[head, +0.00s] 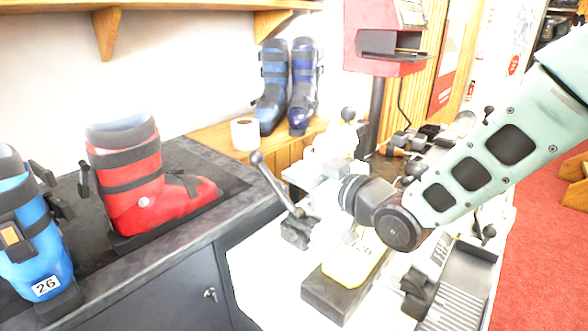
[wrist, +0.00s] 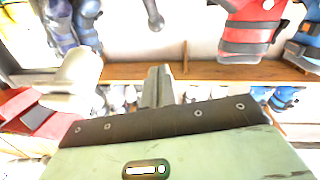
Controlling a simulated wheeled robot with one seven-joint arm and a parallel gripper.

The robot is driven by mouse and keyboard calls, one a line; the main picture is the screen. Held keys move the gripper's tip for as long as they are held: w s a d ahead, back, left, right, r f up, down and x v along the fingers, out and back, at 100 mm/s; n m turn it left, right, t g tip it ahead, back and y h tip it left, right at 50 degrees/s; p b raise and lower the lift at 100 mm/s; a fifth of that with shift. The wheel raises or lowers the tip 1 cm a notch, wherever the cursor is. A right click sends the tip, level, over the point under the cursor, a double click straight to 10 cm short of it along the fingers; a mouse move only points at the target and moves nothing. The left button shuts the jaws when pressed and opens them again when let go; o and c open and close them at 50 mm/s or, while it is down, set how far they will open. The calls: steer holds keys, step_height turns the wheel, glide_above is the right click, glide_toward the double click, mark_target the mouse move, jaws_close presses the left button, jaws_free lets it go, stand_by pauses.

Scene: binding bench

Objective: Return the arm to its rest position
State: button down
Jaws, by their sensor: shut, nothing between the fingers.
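My arm (head: 490,165), pale green with dark oval cut-outs, reaches in from the right in the head view and is still stretched out over the white bench. Its dark wrist joint (head: 398,222) is above the bench, near a yellow-and-white piece (head: 350,258) on a dark block. My fingertips are hard to make out in the head view. In the wrist view my gripper (wrist: 158,85) has its grey fingers together, with nothing between them.
A red ski boot (head: 135,185) and a blue boot (head: 35,240) stand on the dark counter (head: 190,235) at left. A paper roll (head: 245,134) and two blue boots (head: 287,85) are behind. A lever (head: 275,180) with a ball knob stands close left of my wrist.

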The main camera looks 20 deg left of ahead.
steer(key=shift+s+d, duration=0.1)
steer(key=shift+d, duration=0.05)
steer(key=s+d+f+m+g+h, duration=0.1)
steer(key=s+d+m+g+h, duration=0.1)
steer(key=s+d, duration=0.6)
steer(key=s+d+f+m+g+h+p, duration=0.1)
steer(key=s+d+m+g+h, duration=0.1)
steer(key=s+d+g+h, duration=0.2)
steer(key=s+d+f+m+g+h+p, duration=0.1)
steer(key=s+d+m+g+h, duration=0.1)
steer(key=s+d+h, duration=0.6)
steer(key=s+d, duration=0.6)
steer(key=d, duration=0.2)
steer(key=shift+d+f+g, duration=0.25)
steer(key=shift+f+g, duration=0.15)
